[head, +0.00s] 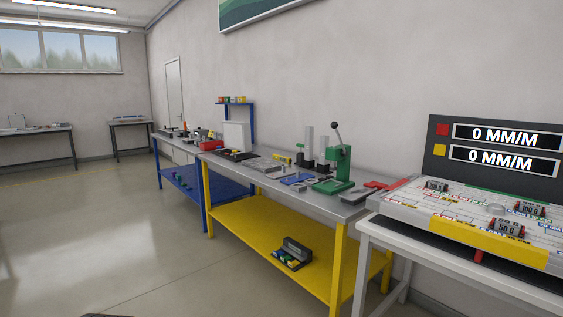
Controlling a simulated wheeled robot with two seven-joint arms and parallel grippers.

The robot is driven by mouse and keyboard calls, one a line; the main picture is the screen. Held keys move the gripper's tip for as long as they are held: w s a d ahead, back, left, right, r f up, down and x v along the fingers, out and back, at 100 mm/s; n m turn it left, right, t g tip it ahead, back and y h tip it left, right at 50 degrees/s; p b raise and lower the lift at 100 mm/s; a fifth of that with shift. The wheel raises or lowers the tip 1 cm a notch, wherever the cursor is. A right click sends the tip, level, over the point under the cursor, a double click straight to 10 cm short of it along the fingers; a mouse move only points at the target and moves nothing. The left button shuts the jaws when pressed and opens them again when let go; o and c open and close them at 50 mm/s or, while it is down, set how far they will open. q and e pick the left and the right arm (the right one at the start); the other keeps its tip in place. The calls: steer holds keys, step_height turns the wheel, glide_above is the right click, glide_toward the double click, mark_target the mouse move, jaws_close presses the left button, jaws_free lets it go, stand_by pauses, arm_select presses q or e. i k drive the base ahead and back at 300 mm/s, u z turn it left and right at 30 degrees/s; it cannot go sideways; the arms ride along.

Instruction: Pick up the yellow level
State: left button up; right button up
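Neither of my grippers is in view. A dark display panel (493,150) behind the board has red and yellow squares, each beside a "0 MM/M" reading.
A green press (339,168) and red pieces (385,188) stand at the bench's right end. Weights marked 50 G (506,228) and 100 G (529,209) sit on the board. An open dark case (293,254) is on the yellow lower shelf (262,232). The floor at left is clear.

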mark_target(283, 160)
steer(key=u, duration=1)
steer(key=k, duration=1.3)
steer(key=u, duration=1.05)
steer(key=i, duration=4.1)
steer(key=z, duration=0.3)
steer(key=i, duration=2.55)
steer(key=z, duration=0.6)
steer(key=i, duration=1.25)
steer(key=z, duration=1.4)
steer(key=i, duration=0.85)
steer(key=z, duration=1.8)
steer(key=i, duration=1.4)
steer(key=z, duration=0.4)
